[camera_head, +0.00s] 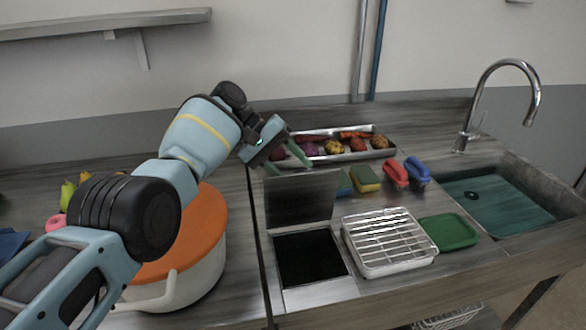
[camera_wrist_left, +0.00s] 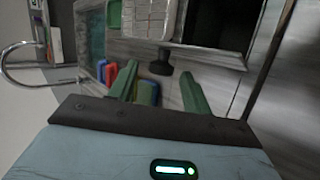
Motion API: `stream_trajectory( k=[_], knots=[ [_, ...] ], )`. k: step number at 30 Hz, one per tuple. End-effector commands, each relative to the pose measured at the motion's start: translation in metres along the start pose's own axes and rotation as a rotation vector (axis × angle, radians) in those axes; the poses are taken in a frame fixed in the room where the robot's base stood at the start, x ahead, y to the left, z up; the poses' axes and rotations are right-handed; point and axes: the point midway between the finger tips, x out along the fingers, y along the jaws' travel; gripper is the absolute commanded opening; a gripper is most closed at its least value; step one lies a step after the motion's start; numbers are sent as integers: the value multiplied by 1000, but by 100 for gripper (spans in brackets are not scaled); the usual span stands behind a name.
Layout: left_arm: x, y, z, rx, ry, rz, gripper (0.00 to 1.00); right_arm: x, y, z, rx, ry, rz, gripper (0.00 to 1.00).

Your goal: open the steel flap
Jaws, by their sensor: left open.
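The steel flap (camera_head: 300,197) stands raised at the back edge of a dark square opening (camera_head: 310,258) in the counter. My left gripper (camera_head: 290,166) is just above the flap's top edge, with its green fingers apart and nothing held. In the left wrist view the left gripper (camera_wrist_left: 158,72) shows two spread fingers, with a small dark knob (camera_wrist_left: 160,63) appearing between them. The opening (camera_wrist_left: 215,28) shows beyond. I cannot tell whether the fingers touch the flap. My right gripper is not in view.
A white pot with an orange lid (camera_head: 200,235) stands left of the opening, under my left arm. A wire rack tray (camera_head: 388,240), a green lid (camera_head: 449,231), sponges (camera_head: 365,178) and the sink (camera_head: 497,203) lie right. A vegetable tray (camera_head: 375,153) is behind.

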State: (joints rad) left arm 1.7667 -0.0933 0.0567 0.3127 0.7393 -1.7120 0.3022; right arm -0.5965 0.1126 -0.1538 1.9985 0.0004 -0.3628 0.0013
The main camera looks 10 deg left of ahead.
Motion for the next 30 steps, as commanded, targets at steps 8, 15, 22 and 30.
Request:
stream_trajectory(
  k=[8,15,22,30],
  knots=[
    [-42,-2,-1,-2,1,0,49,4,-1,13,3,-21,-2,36],
    [-66,-2,-1,-3,-1,0,49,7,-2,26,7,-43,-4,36],
    [-72,0,0,0,-1,0,49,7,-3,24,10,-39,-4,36],
    [-78,-11,-8,5,35,2,49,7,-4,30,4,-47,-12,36]
  ],
)
